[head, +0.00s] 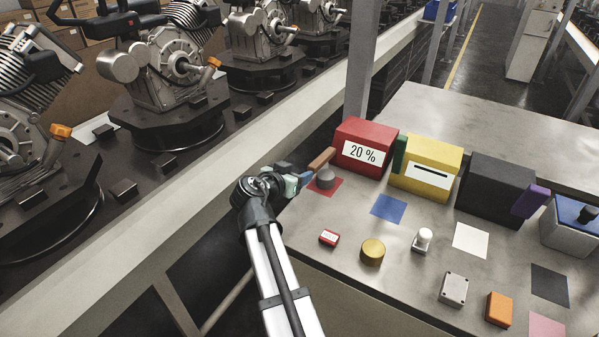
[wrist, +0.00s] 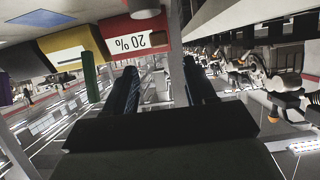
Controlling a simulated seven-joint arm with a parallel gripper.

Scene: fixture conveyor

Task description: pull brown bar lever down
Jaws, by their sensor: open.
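The brown bar lever (head: 321,159) sticks out from the left side of the red box (head: 370,140) marked "20 %". It slants slightly, its free end lower and toward my gripper. My gripper (head: 303,178) is open at the left edge of the table, close to the lever's free end. In the wrist view the red box (wrist: 118,31) is upside down beyond the fingers (wrist: 160,68).
A grey knob (head: 325,179) on a red square stands just below the lever. The table (head: 300,235) also holds a yellow box (head: 427,160) with a green bar, a black box (head: 490,185) with a purple bar, and small parts. A conveyor with engines (head: 165,75) runs along the left.

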